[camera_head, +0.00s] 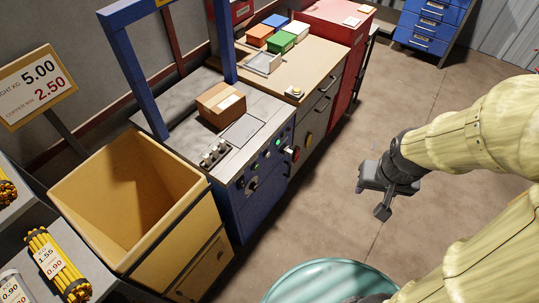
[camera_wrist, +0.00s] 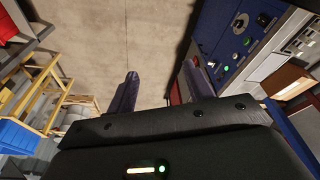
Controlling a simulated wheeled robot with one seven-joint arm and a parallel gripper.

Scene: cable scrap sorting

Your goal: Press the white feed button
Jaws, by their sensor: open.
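The blue machine (camera_head: 262,190) stands left of my gripper, with a row of controls on its front panel. A small white button (camera_head: 288,150) shows near the panel's right end, close to a red control and green ones.
A yellow bin (camera_head: 190,228) stands left of the machine. A brown box (camera_head: 220,104) sits on the machine top under a blue frame (camera_head: 122,60). A workbench (camera_head: 322,52) with small coloured trays is beyond. A teal round container (camera_head: 325,272) is below. Open floor lies around my gripper.

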